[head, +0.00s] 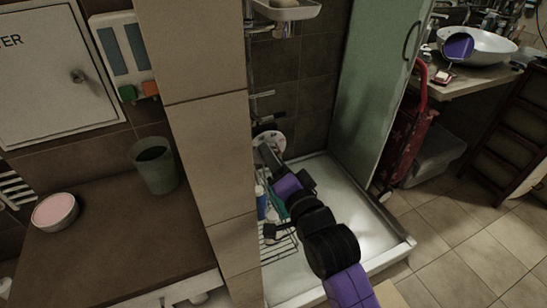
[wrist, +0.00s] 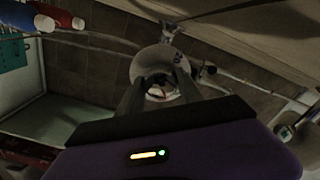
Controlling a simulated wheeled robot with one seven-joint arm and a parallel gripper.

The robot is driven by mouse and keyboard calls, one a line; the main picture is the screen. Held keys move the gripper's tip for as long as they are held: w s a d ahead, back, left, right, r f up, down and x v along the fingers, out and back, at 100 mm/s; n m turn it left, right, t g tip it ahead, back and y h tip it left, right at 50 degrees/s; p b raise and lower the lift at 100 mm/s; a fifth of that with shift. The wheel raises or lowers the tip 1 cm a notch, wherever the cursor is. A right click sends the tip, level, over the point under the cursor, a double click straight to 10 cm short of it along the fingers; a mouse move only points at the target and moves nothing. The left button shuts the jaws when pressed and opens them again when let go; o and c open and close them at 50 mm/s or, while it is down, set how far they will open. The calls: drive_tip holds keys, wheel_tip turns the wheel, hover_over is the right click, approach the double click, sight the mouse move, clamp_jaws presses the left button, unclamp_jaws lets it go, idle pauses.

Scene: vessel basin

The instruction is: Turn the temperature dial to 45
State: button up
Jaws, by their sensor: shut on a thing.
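The temperature dial (head: 275,137) is a pale round disc on the dark tiled shower wall, partly covered by my gripper (head: 268,153) in the head view. In the wrist view the dial (wrist: 152,62) is straight ahead, with small dark marks on its right side and a bit of red near its middle. My gripper (wrist: 157,90) is shut on the dial's middle part, one finger on each side. The marks are too small and blurred to read, so I cannot tell the setting.
A tiled pillar (head: 195,120) stands left of my arm. A green glass door (head: 378,85) stands to the right. A wire rack (head: 280,245) with bottles is below, over the white shower tray (head: 385,235). A hose (wrist: 100,45) runs by the dial.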

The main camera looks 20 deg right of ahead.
drive_tip(key=shift+m+p, duration=0.3)
drive_tip(key=shift+m, duration=1.9)
drive_tip(key=o, duration=1.4)
drive_tip(key=s, duration=0.8)
drive_tip(key=shift+b, duration=0.45)
drive_tip(key=shift+w, duration=0.1)
